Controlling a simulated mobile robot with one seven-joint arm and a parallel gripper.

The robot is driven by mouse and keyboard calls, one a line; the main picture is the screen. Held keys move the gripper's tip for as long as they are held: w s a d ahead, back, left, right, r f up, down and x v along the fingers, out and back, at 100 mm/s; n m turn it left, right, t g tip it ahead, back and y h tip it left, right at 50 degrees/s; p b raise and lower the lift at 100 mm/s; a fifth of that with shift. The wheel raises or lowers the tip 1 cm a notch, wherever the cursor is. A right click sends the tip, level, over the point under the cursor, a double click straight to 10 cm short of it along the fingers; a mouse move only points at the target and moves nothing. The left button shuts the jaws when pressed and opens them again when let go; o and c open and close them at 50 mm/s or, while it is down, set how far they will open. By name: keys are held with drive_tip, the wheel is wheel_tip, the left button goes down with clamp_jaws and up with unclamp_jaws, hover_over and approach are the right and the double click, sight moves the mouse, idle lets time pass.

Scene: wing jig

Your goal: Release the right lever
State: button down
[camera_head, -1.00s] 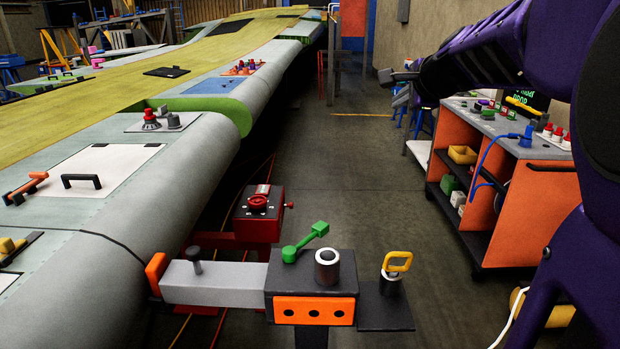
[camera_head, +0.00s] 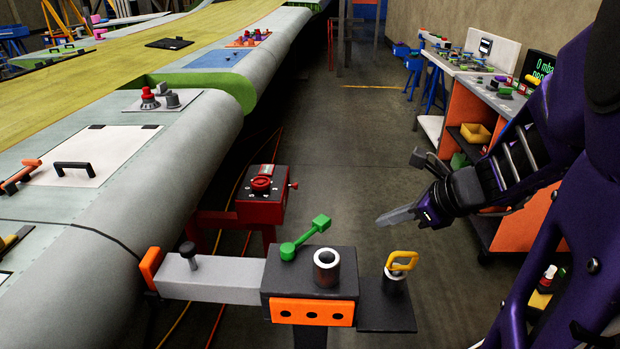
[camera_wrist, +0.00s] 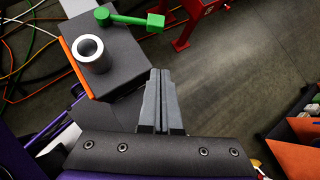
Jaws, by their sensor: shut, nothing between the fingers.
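A green lever (camera_head: 305,239) sits on top of a black block (camera_head: 310,262) with an orange front plate. Its arm tilts up to the right, ending in a square green knob. The lever also shows at the top of the wrist view (camera_wrist: 131,20). My gripper (camera_head: 382,221) is shut and empty, in the air to the right of the lever and apart from it. In the wrist view the closed fingers (camera_wrist: 161,74) point toward the block's right side, below the knob. I cannot tell from the frames whether this green lever is the one called right.
A silver-rimmed cylinder (camera_head: 327,268) stands on the block beside the lever. A yellow loop handle (camera_head: 402,262) rises from a side plate at right. A red box with a knob (camera_head: 262,196) stands behind. The wing (camera_head: 190,150) lies left; an orange cart (camera_head: 480,128) stands right.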

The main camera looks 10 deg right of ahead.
sight(307, 235)
drive_tip(key=shift+s+a+f+m+y, duration=0.3)
drive_tip(key=shift+s+a+f+m, duration=0.05)
drive_tip(key=shift+s+m, duration=0.1)
drive_tip(key=b+x, duration=0.7)
drive_tip(key=x, duration=0.3)
drive_tip(key=shift+f, duration=0.35)
drive_tip(key=w+a, duration=0.2)
drive_tip(key=w, duration=0.1)
drive_tip(key=shift+a+r, duration=0.25)
drive_tip(key=shift+r, duration=0.05)
drive_tip(key=shift+w, duration=0.1)
